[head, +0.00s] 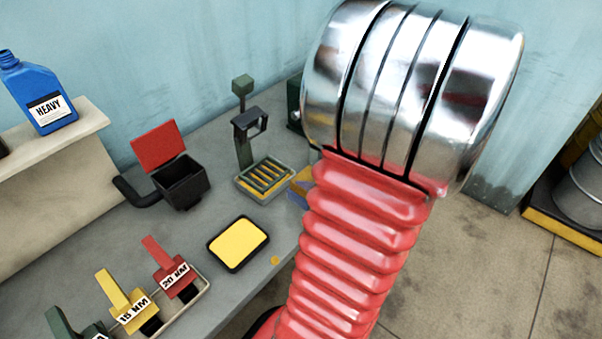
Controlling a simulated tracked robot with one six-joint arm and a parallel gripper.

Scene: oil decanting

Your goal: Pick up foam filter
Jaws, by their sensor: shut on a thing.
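A flat yellow pad with a dark rim (239,244), which looks like the foam filter, lies on the grey bench top (105,240) near its front edge. It lies apart from the things around it. My arm, red bellows with a large silver end, fills the right middle of the head view. My gripper does not show, so what it holds cannot be seen. My arm hides part of the bench's right end.
A grated tray (250,190) with a dark green stand (244,140), a black box with an open red lid (183,184), and red (176,277) and yellow (128,300) tagged handles stand nearby. A blue jug (43,85) is on a ledge. Several small things crowd the bench.

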